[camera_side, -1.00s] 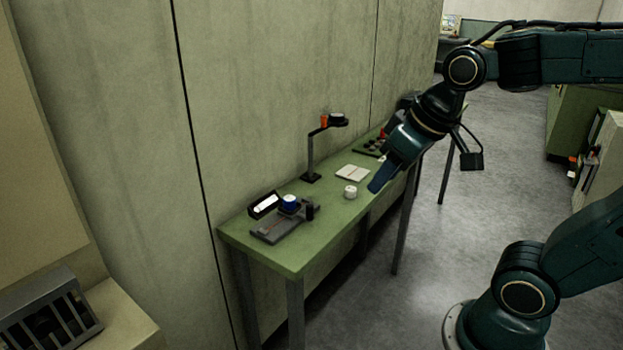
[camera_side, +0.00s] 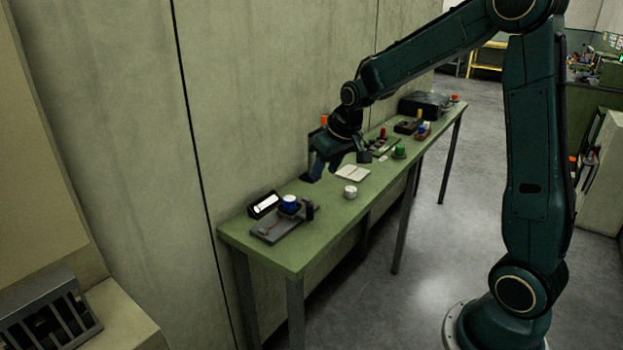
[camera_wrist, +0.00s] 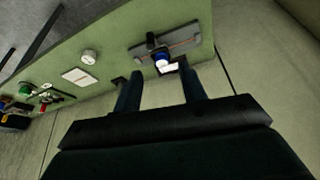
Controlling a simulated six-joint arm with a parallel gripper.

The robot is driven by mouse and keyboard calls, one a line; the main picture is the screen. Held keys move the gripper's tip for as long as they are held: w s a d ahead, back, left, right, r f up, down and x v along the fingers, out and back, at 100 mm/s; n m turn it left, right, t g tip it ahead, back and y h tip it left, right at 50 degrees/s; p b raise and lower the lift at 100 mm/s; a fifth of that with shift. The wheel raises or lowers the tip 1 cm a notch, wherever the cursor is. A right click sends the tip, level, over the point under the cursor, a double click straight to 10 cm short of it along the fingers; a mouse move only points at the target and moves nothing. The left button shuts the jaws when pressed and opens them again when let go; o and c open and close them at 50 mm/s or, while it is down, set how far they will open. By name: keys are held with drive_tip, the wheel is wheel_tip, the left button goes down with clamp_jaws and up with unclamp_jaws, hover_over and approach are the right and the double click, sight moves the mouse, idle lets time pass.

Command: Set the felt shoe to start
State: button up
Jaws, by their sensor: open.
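A grey plate device (camera_side: 268,232) with a thin reddish line along it lies at the near left end of the green bench. On it stand a small upright dark block (camera_side: 309,211) and a blue round piece with a pale top (camera_side: 290,203). The dark block may be the felt shoe; I cannot tell for sure. My gripper (camera_side: 338,168) is open and empty above the bench, farther back than the device. In the wrist view the device (camera_wrist: 185,43) lies beyond the open fingers (camera_wrist: 160,80), with the dark block (camera_wrist: 151,40) upright on it.
A black holder with a white label (camera_side: 264,206) sits behind the device. A white round pot (camera_side: 350,192) and a pale pad (camera_side: 352,173) lie on the green bench (camera_side: 325,220). A lamp stand is mostly hidden behind my gripper. Several small coloured items crowd the far end.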

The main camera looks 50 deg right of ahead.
sight(310, 207)
drive_tip(key=w+d+f, duration=0.2)
drive_tip(key=d+f, duration=0.1)
drive_tip(key=f, duration=0.1)
drive_tip(key=shift+w+f, duration=0.15)
drive_tip(key=shift+w, duration=0.25)
drive_tip(key=shift+d, duration=0.1)
drive_tip(key=shift+x, duration=6.8)
clamp_jaws()
